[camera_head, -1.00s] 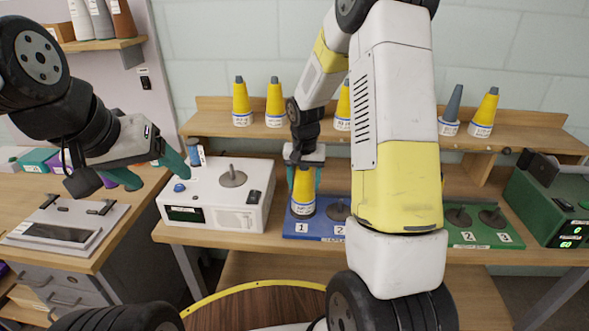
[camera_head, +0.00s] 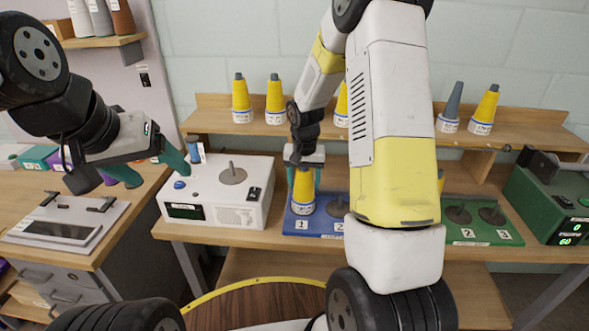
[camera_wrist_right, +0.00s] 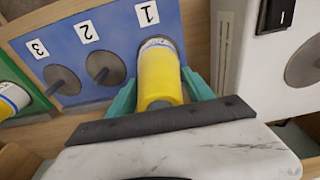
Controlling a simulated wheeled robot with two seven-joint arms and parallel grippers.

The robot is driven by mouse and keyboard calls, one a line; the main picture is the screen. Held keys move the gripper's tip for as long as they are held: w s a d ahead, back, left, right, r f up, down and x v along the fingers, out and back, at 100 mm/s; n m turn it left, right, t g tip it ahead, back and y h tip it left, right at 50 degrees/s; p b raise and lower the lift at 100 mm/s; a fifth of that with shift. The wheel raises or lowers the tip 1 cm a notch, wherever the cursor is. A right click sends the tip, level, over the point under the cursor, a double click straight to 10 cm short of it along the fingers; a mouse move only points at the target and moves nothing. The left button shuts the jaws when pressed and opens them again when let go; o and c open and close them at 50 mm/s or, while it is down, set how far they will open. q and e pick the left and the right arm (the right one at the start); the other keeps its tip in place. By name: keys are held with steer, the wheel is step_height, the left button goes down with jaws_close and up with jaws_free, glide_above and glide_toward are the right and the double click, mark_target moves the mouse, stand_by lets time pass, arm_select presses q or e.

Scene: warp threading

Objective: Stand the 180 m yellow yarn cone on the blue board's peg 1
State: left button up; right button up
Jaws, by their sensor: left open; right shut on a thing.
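A yellow yarn cone (camera_head: 303,187) stands upright at the peg 1 place of the blue board (camera_head: 326,227), its base at or very near the board. It also shows in the right wrist view (camera_wrist_right: 161,75), next to the label 1. My right gripper (camera_head: 304,172) is shut on this cone from above, with a green finger on each side (camera_wrist_right: 162,92). Peg 1 itself is hidden by the cone. The cone's length marking is too small to read. My left gripper (camera_head: 155,165) is open and empty, left of and above the white machine.
A white machine (camera_head: 215,195) with a spindle stands left of the blue board. A green board (camera_head: 470,225) and a green machine (camera_head: 552,200) are at right. More yellow cones (camera_head: 241,100) and a grey one (camera_head: 452,105) stand on the shelf. The blue board's other pegs (camera_wrist_right: 104,68) look empty.

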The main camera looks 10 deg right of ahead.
steer(key=o, duration=1.7)
steer(key=r, duration=0.5)
steer(key=s+r, duration=0.1)
steer(key=r, duration=0.1)
steer(key=shift+a+r, duration=0.15)
steer(key=shift+r, duration=0.05)
steer(key=s+a+r+n+t+y, duration=0.1)
steer(key=s+r+n+t, duration=0.1)
steer(key=s+r, duration=0.7)
steer(key=s+a+r+n+t+y, duration=0.1)
steer(key=s+r+t, duration=0.1)
steer(key=s+r, duration=0.7)
steer(key=s, duration=0.5)
steer(key=shift+s+n+t+y, duration=0.3)
steer(key=shift+n+t, duration=0.1)
